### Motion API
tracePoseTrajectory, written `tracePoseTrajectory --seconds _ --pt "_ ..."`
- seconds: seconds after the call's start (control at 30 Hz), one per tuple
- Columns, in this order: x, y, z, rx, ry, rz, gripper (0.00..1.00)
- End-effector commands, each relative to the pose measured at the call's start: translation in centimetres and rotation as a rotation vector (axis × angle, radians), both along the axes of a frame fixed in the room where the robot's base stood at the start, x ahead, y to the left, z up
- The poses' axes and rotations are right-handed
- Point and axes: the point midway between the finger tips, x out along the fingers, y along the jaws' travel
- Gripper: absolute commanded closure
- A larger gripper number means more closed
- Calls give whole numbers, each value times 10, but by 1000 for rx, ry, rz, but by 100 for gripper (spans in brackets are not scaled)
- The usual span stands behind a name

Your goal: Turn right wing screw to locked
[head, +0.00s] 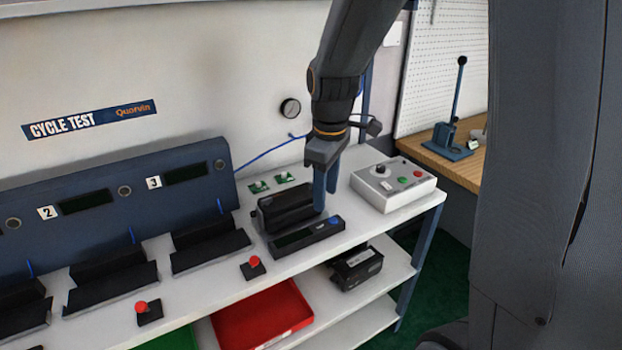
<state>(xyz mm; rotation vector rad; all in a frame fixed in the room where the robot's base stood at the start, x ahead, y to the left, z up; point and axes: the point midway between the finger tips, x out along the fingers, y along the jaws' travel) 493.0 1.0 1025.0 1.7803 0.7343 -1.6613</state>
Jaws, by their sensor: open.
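A black valve positioner unit (287,209) sits on the white bench top, at the right end of the test row. A low dark bar with a display window (299,240) lies in front of it. My gripper (325,190) points down over the right end of the black unit, with blue fingers. It is open, and I see nothing held between the fingers. The right wing screw cannot be made out; the gripper and the small scale hide that area.
A grey control box (393,186) with knobs and buttons stands right of the gripper. Red-buttoned switches (254,267) sit along the front edge. Dark test cradles (208,246) fill the left. A red tray (262,317) and another black unit (356,268) are on the shelf below.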

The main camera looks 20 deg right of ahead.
Motion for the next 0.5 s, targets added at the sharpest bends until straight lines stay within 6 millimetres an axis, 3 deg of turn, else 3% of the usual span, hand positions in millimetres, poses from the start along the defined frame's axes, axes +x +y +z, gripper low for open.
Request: tracePoseTrajectory --seconds 0.03,0.2,0.33,0.5 --pt "19 0 3 -7 6 111 56" --pt "71 0 16 -28 33 512 56" --pt "101 -1 24 -34 49 766 56" --pt "122 -1 29 -36 60 963 56"
